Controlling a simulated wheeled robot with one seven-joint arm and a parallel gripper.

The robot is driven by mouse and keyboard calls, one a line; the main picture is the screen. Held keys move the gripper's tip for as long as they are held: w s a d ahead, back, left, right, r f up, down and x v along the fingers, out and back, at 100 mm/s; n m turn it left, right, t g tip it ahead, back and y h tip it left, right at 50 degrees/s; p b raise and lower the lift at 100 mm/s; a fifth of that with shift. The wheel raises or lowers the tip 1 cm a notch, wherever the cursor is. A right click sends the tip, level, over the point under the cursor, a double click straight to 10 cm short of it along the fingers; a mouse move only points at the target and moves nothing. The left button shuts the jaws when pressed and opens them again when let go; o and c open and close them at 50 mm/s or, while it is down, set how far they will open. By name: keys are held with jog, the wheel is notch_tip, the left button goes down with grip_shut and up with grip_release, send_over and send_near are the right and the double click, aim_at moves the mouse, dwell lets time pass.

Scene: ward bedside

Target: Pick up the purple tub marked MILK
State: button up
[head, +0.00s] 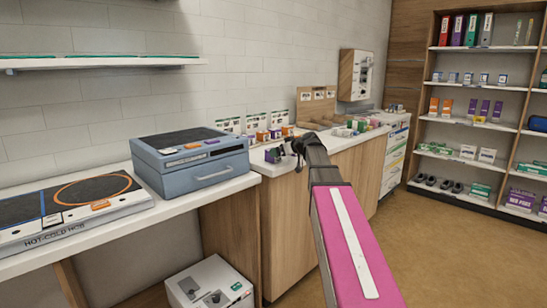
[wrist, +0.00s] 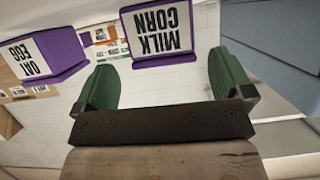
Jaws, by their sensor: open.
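In the wrist view a purple tub with a white label reading MILK CORN (wrist: 160,32) is at the top middle, its lettering upside down. My gripper (wrist: 164,84) is open, with its two green fingers wide apart and nothing between them. The tub lies beyond the fingertips, roughly centred between them, apart from both. In the head view my gripper (head: 288,149) is over the counter by the back wall.
Another purple tub, marked OAT EGG (wrist: 45,55), is at the wrist view's upper left. In the head view a blue appliance (head: 195,163) stands left of my gripper, with a hot-cold hob (head: 65,205) further left. Several small items crowd the counter. Shelves (head: 485,95) stand at right; the floor (head: 430,250) is clear.

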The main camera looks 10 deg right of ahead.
jog(key=x, duration=0.5)
jog(key=shift+a+f, duration=0.15)
jog(key=shift+s, duration=0.1)
jog(key=c, duration=1.1)
